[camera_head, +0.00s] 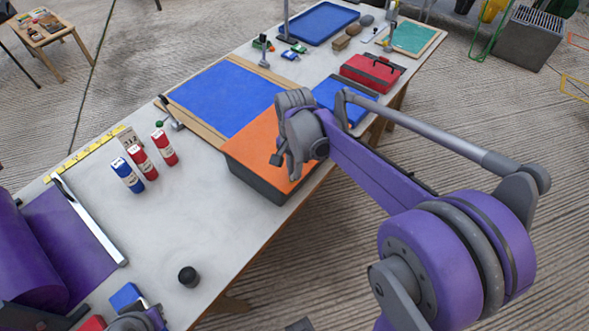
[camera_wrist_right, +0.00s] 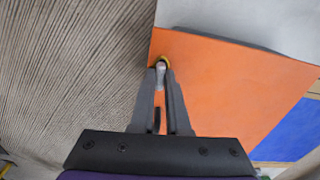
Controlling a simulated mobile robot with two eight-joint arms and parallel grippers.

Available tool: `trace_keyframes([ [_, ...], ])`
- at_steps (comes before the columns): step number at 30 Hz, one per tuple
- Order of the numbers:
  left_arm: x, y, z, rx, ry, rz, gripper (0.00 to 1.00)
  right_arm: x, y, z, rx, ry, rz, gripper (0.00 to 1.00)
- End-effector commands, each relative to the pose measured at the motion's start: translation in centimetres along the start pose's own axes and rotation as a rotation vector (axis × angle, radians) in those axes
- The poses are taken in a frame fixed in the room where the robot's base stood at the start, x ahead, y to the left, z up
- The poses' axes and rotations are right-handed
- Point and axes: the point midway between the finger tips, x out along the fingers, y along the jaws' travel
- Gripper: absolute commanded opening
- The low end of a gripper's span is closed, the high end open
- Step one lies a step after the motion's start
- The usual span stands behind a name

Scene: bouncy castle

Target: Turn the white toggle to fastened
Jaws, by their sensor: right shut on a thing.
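My right gripper (camera_head: 280,162) is over the far-right part of an orange panel (camera_head: 258,139) on a dark base at the table's front edge. In the right wrist view the gripper (camera_wrist_right: 161,75) is shut on a small whitish toggle (camera_wrist_right: 160,68), close to the orange panel's (camera_wrist_right: 220,90) corner. A yellow-orange ring (camera_wrist_right: 163,60) shows around the toggle's far end. The fingers hide part of the toggle, so its exact angle is hard to tell. In the head view my arm and gripper hide the toggle.
A blue panel (camera_head: 225,95) lies behind the orange one. A red toolbox (camera_head: 372,72) stands at the right. The table's (camera_head: 215,235) middle left is clear.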

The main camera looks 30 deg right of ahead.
Motion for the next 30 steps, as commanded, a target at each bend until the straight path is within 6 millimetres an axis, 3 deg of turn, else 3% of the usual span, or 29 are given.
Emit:
trace_keyframes([
  [30,0.39,0.00,0.33,0.000,-0.002,0.000,0.00,-0.06,-0.02,-0.02,-0.917,0.000,0.000,0.00],
])
